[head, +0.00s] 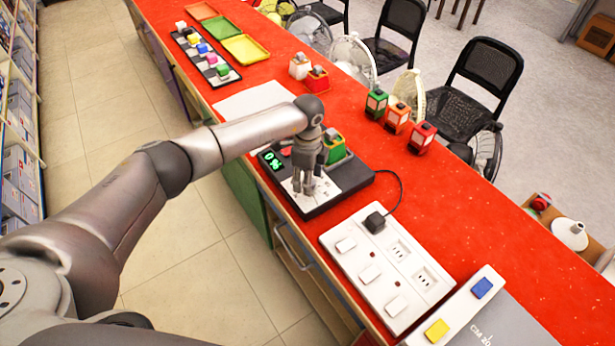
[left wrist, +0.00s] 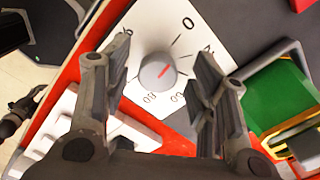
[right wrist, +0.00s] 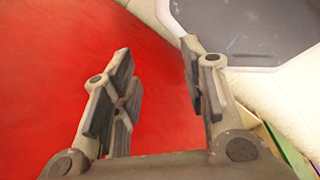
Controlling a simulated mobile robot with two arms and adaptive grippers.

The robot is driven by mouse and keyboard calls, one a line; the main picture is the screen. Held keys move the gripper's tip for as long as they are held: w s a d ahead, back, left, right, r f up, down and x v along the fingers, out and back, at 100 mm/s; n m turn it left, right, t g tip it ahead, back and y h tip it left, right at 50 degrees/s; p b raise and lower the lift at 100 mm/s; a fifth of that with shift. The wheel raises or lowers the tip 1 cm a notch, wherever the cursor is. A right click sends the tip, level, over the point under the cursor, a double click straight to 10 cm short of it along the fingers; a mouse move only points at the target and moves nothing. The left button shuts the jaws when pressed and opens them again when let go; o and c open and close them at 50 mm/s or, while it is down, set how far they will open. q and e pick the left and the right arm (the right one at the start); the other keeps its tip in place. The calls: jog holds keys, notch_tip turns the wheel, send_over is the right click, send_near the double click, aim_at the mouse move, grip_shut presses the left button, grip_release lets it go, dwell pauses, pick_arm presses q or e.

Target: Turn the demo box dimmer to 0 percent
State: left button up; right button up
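The demo box (head: 352,181) is a dark box on the red counter with a white dial plate. Its green display (head: 272,160) appears to read 0%. The grey dimmer knob (left wrist: 157,73) sits on the white dial plate (left wrist: 156,22) in the left wrist view. Its red pointer mark tilts up and right, towards the 0 marking (left wrist: 188,22). My left gripper (head: 307,188) points down over the dial. In the left wrist view its fingers (left wrist: 162,55) are open on either side of the knob, with gaps. My right gripper (right wrist: 158,70) is open and empty.
A green block-shaped item (head: 333,144) stands on the demo box. A white socket panel (head: 387,268) with a black plug (head: 375,222) lies to its right. Small lanterns (head: 396,118) stand behind. The red counter around them has free room.

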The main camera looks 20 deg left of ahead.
pick_arm(q)
notch_tip(320, 180, up, 12)
dwell(0.6)
dwell(0.4)
